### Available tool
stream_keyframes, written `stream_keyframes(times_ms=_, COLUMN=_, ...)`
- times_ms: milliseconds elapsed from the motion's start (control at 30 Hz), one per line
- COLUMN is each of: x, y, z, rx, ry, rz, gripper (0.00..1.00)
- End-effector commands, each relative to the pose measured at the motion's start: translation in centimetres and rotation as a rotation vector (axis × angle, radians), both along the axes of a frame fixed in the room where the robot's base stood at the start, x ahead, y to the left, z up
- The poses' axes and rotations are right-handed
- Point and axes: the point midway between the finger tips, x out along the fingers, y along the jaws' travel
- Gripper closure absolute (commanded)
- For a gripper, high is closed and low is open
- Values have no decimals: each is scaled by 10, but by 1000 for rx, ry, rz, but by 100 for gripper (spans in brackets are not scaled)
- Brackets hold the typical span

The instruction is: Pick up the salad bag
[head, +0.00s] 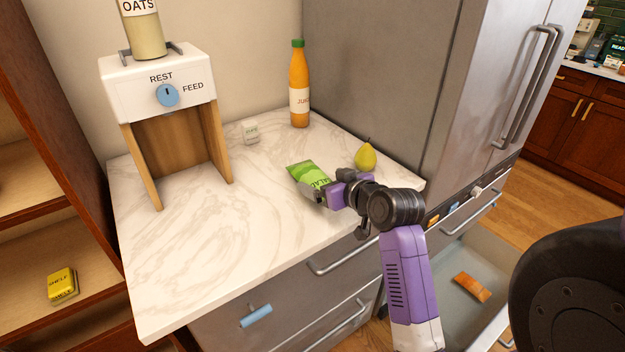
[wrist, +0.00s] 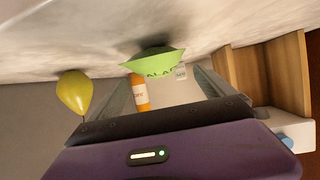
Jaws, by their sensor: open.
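In the wrist view the salad bag (wrist: 158,62) shows ahead, near the gap between the fingers. My gripper (head: 316,194) is low over the counter at the bag's near side, and its fingers hide part of the bag. In the wrist view my gripper (wrist: 165,95) has its fingers spread apart. I cannot tell whether they touch the bag.
A yellow pear (head: 366,157) stands close by, to the right of the bag. The oats dispenser (head: 160,90) is at the left. The front-left counter (head: 190,255) is clear. A drawer (head: 480,260) is open at right.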

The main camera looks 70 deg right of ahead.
Motion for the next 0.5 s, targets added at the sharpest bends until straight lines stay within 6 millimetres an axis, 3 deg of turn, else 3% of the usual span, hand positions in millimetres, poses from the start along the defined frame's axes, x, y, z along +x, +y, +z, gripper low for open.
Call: stream_keyframes(times_ms=500, x=45, y=-35, z=-25, rx=-1, ry=-1, rz=-1, gripper=7)
